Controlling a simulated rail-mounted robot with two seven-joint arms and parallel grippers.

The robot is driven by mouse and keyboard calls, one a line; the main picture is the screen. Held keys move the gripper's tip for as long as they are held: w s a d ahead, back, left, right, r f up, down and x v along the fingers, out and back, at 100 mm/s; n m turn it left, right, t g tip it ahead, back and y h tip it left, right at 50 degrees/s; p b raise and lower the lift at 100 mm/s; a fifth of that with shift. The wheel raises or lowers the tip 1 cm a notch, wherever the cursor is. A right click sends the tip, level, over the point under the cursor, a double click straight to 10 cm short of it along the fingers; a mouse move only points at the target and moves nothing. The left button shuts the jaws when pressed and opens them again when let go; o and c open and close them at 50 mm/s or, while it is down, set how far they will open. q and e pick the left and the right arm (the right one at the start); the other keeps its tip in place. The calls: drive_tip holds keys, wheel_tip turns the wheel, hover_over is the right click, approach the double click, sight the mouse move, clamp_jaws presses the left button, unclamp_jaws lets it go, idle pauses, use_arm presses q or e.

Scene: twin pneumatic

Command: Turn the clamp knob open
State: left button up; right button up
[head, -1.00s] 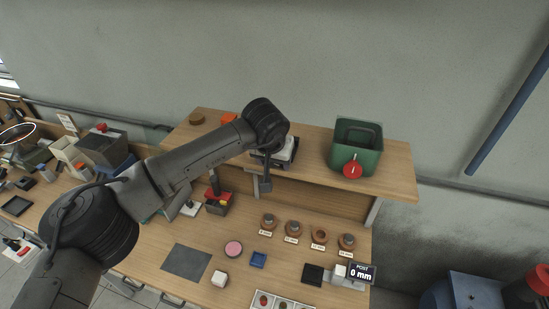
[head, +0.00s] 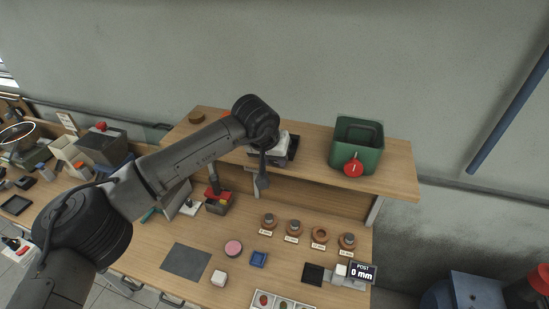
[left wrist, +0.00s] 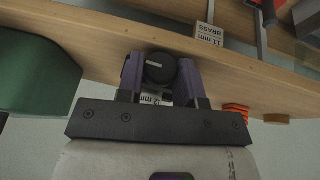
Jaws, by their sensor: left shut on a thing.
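A round black knob (left wrist: 159,69) with a white pointer line shows in the left wrist view. The line lies roughly level across its face. My left gripper (left wrist: 160,76) has its two purple fingers on either side of the knob and is shut on it. A label reading 12 mm (left wrist: 158,99) shows upside down just below the knob, partly covered by the gripper. My right gripper is not in view.
The wooden shelf (head: 395,175) carries a green bin (head: 345,140) with a red dial (head: 353,168) on its front. Several round holders stand on the bench below, near a 0 mm display (head: 362,273).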

use_arm(q)
drive_tip(key=o, duration=0.9)
drive_tip(key=shift+r, duration=0.1)
drive_tip(key=b+v, duration=0.2)
drive_tip(key=v, duration=1.1)
drive_tip(key=shift+s+r, duration=0.15)
drive_tip(key=shift+r, duration=0.15)
